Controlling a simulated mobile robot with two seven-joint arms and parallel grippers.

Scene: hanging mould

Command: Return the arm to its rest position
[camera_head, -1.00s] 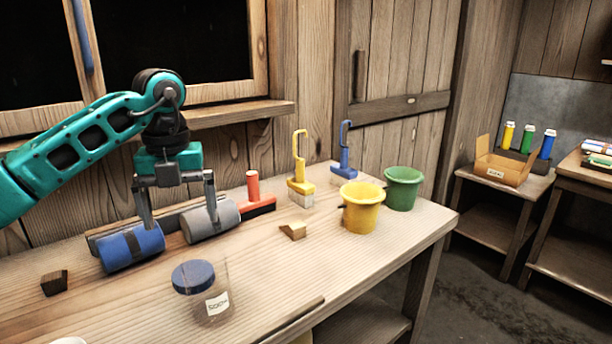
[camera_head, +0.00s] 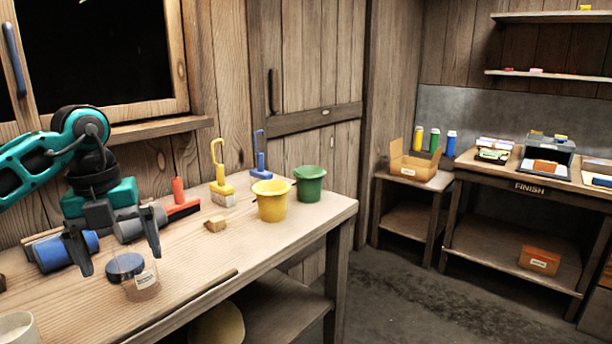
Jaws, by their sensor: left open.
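My left gripper (camera_head: 112,256) is at the left of the head view, above the wooden workbench (camera_head: 215,262). Its two fingers are spread apart and point down, with nothing seen between them. A blue roller (camera_head: 58,252) and a grey roller (camera_head: 138,224) lie on the bench behind the fingers. My right gripper is not in view.
A yellow bucket (camera_head: 271,202), a green bucket (camera_head: 309,184), a yellow brush (camera_head: 222,188) and a small wooden wedge (camera_head: 215,224) stand on the bench. A cardboard box (camera_head: 412,165) is on a side table. The floor (camera_head: 400,300) between the benches is clear.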

